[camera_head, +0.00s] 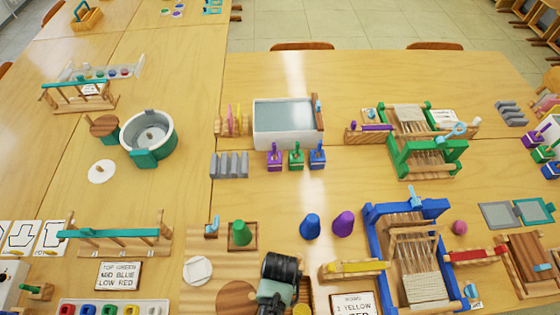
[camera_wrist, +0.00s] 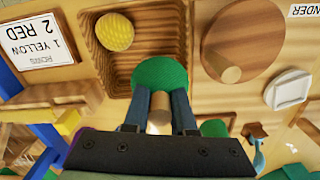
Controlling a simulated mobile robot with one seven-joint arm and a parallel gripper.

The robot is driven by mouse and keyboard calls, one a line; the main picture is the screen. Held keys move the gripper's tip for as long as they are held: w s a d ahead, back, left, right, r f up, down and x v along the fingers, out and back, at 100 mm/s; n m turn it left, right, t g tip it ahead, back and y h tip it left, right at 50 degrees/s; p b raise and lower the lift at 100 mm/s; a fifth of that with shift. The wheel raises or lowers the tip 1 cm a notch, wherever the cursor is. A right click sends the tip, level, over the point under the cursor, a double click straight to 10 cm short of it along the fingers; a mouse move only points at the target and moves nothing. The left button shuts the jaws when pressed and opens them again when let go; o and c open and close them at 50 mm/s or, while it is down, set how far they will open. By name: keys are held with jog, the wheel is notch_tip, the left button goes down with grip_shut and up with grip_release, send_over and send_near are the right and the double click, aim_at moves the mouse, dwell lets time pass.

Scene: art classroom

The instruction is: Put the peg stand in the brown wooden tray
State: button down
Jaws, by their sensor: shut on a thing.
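The peg stand, a light wooden peg on a round green base (camera_wrist: 160,72), is in my gripper (camera_wrist: 160,116). My gripper's dark fingers are shut on the peg. The brown wooden tray (camera_wrist: 88,50) is under and around the green base in the wrist view, with a yellow ball (camera_wrist: 115,32) in it. The base overlaps the right part of the tray; I cannot tell whether it touches the floor of the tray. In the head view my black wrist hides the peg stand and most of the tray.
A wooden disc with a peg (camera_wrist: 235,45) and a white octagonal piece (camera_wrist: 288,90) lie beside the tray. A green cone (camera_head: 241,233) stands on a wooden board. A blue loom (camera_head: 408,207) and a printed card (camera_head: 352,303) are to the right in the head view.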

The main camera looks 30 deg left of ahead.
jog(key=shift+f+b, duration=0.65)
jog(key=shift+f, duration=0.3)
jog(key=shift+f+b, duration=0.5)
jog(key=shift+f, duration=0.4)
dwell(1.0)
dwell(0.3)
jog(key=c, duration=0.7)
grip_release()
jog(key=shift+o, duration=0.2)
notch_tip(320, 180, up, 13)
jog(key=shift+p, duration=0.3)
